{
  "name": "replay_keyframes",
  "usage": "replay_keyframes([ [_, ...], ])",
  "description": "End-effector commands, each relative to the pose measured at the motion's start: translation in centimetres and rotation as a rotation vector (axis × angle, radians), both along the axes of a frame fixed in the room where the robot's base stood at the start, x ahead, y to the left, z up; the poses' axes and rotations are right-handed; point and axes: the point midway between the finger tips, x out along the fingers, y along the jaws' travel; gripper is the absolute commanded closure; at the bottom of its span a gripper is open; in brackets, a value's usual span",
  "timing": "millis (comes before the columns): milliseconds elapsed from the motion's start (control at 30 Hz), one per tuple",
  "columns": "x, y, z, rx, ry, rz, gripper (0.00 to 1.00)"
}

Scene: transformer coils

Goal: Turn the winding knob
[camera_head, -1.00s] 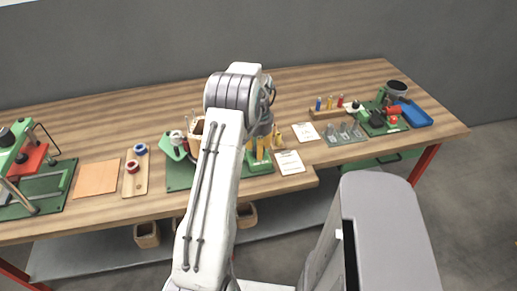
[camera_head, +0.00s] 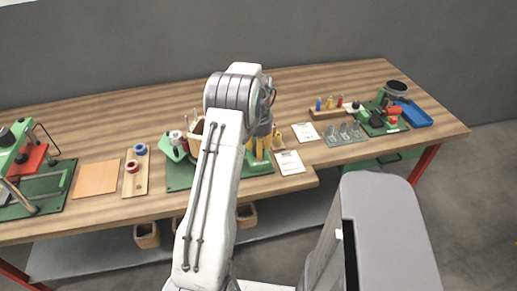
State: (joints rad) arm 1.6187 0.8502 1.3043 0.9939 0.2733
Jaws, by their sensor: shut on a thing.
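The coil winder stands mid-table on a green base (camera_head: 180,178), largely hidden behind my white arm. Part of its green and white body (camera_head: 178,146) shows left of the arm. My gripper (camera_head: 262,150) points down over the right part of the base, its yellow fingers partly showing beside the arm. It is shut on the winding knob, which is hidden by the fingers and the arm.
Left of the winder are a board with red and blue spools (camera_head: 136,170), an orange-brown sheet (camera_head: 96,179) and a green press (camera_head: 38,185).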

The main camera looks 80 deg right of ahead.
Motion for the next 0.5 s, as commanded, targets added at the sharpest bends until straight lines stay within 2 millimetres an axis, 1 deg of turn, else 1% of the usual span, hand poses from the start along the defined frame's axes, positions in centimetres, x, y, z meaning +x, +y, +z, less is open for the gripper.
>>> replay_keyframes([
  [33, -0.1, -0.56, 0.31, -0.021, 0.001, -0.003, 0.95],
  [433, -0.12, -0.55, 0.31, -0.021, 0.001, -0.006, 0.95],
  [467, -0.12, -0.55, 0.31, -0.021, 0.001, -0.006, 0.61],
  [500, -0.12, -0.54, 0.31, -0.021, 0.001, -0.006, 0.57],
])
